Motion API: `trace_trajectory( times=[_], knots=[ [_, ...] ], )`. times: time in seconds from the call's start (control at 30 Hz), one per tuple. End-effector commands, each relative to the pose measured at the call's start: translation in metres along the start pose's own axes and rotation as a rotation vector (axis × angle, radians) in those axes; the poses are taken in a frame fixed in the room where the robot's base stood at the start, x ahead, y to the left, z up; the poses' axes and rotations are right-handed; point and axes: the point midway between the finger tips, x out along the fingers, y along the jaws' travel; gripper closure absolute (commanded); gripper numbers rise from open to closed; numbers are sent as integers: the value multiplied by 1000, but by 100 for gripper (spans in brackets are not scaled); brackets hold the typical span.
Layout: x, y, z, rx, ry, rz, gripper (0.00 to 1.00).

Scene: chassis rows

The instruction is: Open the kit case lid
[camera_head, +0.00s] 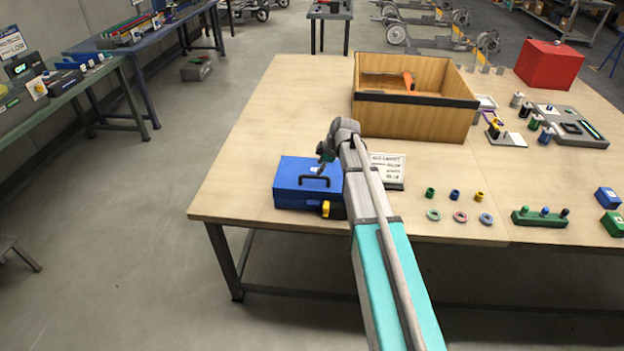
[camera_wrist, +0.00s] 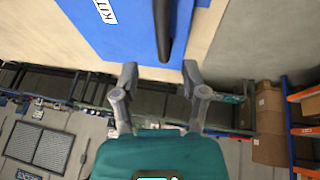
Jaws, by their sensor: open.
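The blue kit case (camera_head: 290,186) sits on the front left of the wooden table, and its lid looks closed. My gripper (camera_head: 324,160) is just above the case, and my arm partly hides the case's right side. In the wrist view, the blue case (camera_wrist: 105,35) with a white KIT label fills the top, and its dark handle (camera_wrist: 166,32) points down toward the gap between my fingers. My gripper (camera_wrist: 159,72) is open there, with nothing between its fingertips. Contact with the case cannot be told.
A yellow and black item (camera_head: 331,209) sits at the case's front right. A printed card (camera_head: 388,168) lies right of my arm. A large wooden bin (camera_head: 415,118) stands behind. Small coloured parts (camera_head: 455,195) lie to the right. The table left of the case is clear.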

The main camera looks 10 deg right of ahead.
Motion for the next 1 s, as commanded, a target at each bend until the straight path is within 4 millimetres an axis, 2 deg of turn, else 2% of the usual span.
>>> trace_trajectory(
  times=[0.1, 0.5, 1.0],
  knots=[
    [14, 0, 1, -1, 0, 0, 43],
    [42, 0, 2, 1, -1, 1, 43],
    [48, 0, 2, 2, -1, 1, 43]
  ],
)
